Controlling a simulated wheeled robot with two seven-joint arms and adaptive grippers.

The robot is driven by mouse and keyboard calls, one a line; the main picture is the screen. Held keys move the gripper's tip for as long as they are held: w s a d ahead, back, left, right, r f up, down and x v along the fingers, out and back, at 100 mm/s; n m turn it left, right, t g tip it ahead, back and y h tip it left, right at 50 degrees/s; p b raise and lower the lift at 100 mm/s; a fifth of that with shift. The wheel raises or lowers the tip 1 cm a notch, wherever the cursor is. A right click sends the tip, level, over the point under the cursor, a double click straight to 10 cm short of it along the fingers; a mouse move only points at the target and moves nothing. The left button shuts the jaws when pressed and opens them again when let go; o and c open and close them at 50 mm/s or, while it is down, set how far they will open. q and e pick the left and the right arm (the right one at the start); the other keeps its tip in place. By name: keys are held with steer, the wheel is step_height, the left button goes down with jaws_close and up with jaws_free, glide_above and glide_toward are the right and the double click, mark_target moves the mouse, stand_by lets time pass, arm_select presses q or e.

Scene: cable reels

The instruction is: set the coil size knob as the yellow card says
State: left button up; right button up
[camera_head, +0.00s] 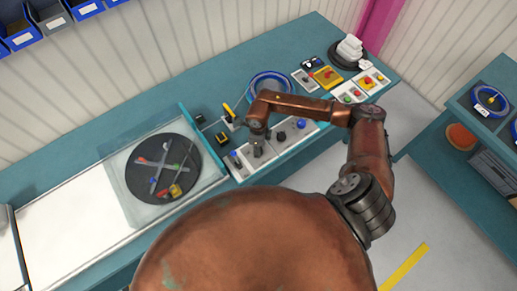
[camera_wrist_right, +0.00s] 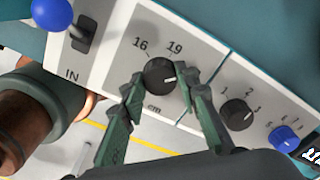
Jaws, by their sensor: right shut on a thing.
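The black coil size knob (camera_wrist_right: 158,73) sits on a light panel (camera_wrist_right: 110,70) marked "16", "19" and "cm". Its white pointer line points to the right in the wrist view, below the "19" and toward the right finger. Any mark behind that finger is hidden. My right gripper (camera_wrist_right: 161,80) is shut on the knob, one finger on each side. In the head view the right gripper (camera_head: 257,146) reaches down to the panel and hides the knob. I cannot make out a yellow card with readable writing. My left gripper is not in view.
A second black knob (camera_wrist_right: 237,114) and a blue knob (camera_wrist_right: 285,138) are on the right in the wrist view. A black switch (camera_wrist_right: 82,36) marked "IN" and a blue ball (camera_wrist_right: 52,13) are on the left. A dark round reel (camera_head: 135,175) lies left of the panel in the head view.

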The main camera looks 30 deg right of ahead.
steer(key=shift+m, duration=1.2)
steer(key=shift+w+r+m, duration=0.1)
steer(key=shift+m, duration=0.2)
steer(key=o, duration=1.2)
steer(key=shift+c, duration=0.2)
step_height(320, 180, up, 12)
